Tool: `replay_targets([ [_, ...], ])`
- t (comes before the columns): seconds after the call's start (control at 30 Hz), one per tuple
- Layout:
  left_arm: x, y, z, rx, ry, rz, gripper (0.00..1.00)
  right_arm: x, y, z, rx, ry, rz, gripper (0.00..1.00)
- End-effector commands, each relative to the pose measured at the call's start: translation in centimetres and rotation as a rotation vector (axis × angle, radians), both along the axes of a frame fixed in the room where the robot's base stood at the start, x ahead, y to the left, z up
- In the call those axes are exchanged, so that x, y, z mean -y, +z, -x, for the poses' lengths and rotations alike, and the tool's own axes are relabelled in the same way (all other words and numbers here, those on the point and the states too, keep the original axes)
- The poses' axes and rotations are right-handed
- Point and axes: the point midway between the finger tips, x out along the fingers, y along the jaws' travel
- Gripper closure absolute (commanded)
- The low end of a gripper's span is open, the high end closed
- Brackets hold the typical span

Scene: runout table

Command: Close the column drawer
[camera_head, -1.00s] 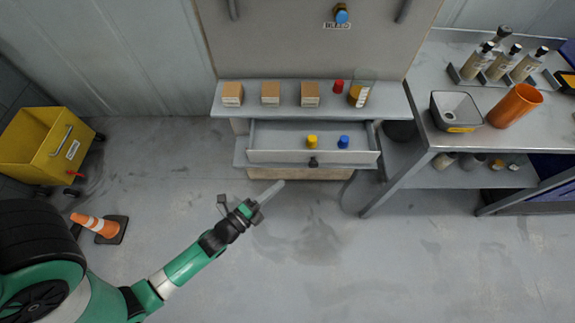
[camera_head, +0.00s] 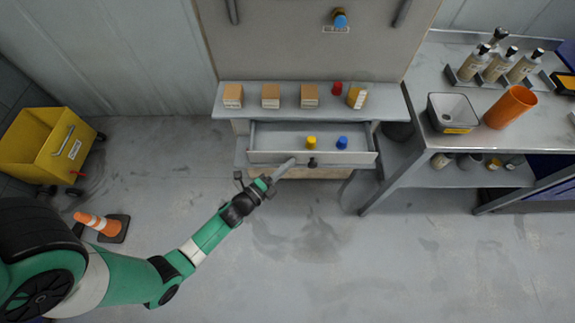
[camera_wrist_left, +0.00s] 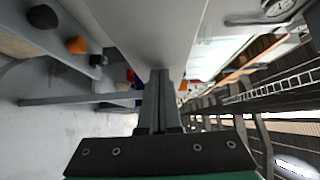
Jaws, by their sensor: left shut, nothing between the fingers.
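The column drawer (camera_head: 262,157) stands pulled out below the shelf in the head view. A yellow-capped item (camera_head: 311,142) and a blue-capped item (camera_head: 342,142) are inside it. A dark knob (camera_head: 312,162) is on its front. My left gripper (camera_head: 292,161) is shut and empty, with its tips at the drawer front just left of the knob. I cannot tell whether they touch it. In the left wrist view the shut fingers (camera_wrist_left: 158,85) point toward a pale grey surface. My right gripper is not in view.
The shelf (camera_head: 225,109) above holds several cardboard boxes (camera_head: 271,96), a red cap (camera_head: 337,88) and an amber container (camera_head: 357,97). A metal table (camera_head: 420,90) stands at right. A yellow bin (camera_head: 45,145) and a cone (camera_head: 97,222) are at left. The floor in front is clear.

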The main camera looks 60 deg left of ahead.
Motion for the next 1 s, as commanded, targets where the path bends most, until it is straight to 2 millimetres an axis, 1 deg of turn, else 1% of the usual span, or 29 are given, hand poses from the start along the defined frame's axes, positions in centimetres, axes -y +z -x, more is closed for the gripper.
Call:
replay_targets([
  [0.07, -1.0, 0.2, -0.6, 0.003, 0.004, -0.002, 1.0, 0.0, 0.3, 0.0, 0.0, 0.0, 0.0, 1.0],
  [0.17, -3.2, 0.3, -1.8, 0.004, 0.007, -0.002, 1.0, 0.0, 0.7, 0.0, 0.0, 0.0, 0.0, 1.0],
  [0.2, -4.2, 0.2, -2.4, 0.004, 0.007, -0.002, 1.0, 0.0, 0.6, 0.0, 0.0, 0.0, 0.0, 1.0],
  [0.4, -8.9, -0.2, -5.2, 0.004, 0.003, -0.002, 1.0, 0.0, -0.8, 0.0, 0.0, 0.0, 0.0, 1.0],
  [0.5, -10.3, -0.2, -6.0, 0.002, 0.002, -0.001, 1.0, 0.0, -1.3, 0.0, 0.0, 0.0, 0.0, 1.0],
  [0.63, -11.0, 0.0, -6.3, -0.001, 0.001, 0.001, 1.0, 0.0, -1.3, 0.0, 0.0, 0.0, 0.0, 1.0],
  [1.0, -11.0, 0.1, -6.3, 0.0, 0.003, 0.001, 1.0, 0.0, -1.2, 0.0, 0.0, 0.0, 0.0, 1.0],
])
